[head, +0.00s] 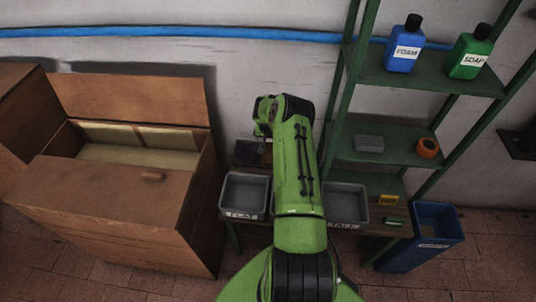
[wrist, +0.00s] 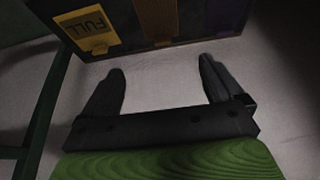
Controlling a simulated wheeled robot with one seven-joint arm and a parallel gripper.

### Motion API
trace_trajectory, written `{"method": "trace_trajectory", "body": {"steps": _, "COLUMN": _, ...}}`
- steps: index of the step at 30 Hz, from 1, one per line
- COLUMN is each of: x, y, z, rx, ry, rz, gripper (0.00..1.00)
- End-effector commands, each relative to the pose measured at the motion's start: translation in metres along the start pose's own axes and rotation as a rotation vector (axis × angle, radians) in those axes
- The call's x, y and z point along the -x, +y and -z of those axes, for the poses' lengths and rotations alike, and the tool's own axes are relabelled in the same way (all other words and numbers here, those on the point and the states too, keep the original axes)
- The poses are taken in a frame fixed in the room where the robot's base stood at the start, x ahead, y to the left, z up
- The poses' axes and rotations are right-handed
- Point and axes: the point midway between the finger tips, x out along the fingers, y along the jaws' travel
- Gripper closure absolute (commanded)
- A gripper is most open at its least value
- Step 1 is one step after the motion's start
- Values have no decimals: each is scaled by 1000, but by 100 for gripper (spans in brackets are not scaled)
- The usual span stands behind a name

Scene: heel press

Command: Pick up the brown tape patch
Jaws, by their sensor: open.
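In the wrist view, my gripper (wrist: 160,88) is open, with its two dark fingers spread wide and nothing between them. Beyond the fingertips is the side of a dark object with a yellow FULL label (wrist: 86,27). A brown vertical strip (wrist: 158,22) runs down that side, cut off by the top edge; it may be the brown tape patch, but I cannot tell for sure. The fingers appear apart from it. In the head view, my green arm covers the middle of the workbench, and my fingers cannot be made out.
Two grey trays stand on the bench, one left (head: 245,194) and one right (head: 346,205) of my arm. A green shelf (head: 400,133) holds a blue bottle (head: 404,46), a green soap bottle (head: 470,53) and an orange-brown ring (head: 428,148). A blue bin (head: 421,237) stands right; an open wooden chest (head: 118,205) stands left.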

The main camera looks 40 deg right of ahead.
Motion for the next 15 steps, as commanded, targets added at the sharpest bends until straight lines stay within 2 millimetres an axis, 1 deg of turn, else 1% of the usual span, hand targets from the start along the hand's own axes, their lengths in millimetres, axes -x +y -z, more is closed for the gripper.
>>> {"method": "trace_trajectory", "body": {"steps": 1, "x": -18, "y": -1, "z": -2, "rx": -2, "ry": -1, "rz": 2, "gripper": 6}}
{"method": "trace_trajectory", "body": {"steps": 3, "x": -34, "y": -1, "z": -2, "rx": -1, "ry": 0, "rz": 2, "gripper": 6}}
{"method": "trace_trajectory", "body": {"steps": 6, "x": -48, "y": -2, "z": -2, "rx": 1, "ry": 0, "rz": 2, "gripper": 6}}
{"method": "trace_trajectory", "body": {"steps": 8, "x": -52, "y": -2, "z": -1, "rx": 2, "ry": 0, "rz": 2, "gripper": 6}}
{"method": "trace_trajectory", "body": {"steps": 10, "x": -61, "y": -2, "z": -1, "rx": 1, "ry": 0, "rz": 2, "gripper": 6}}
{"method": "trace_trajectory", "body": {"steps": 15, "x": -92, "y": -4, "z": -2, "rx": 1, "ry": 1, "rz": 2, "gripper": 6}}
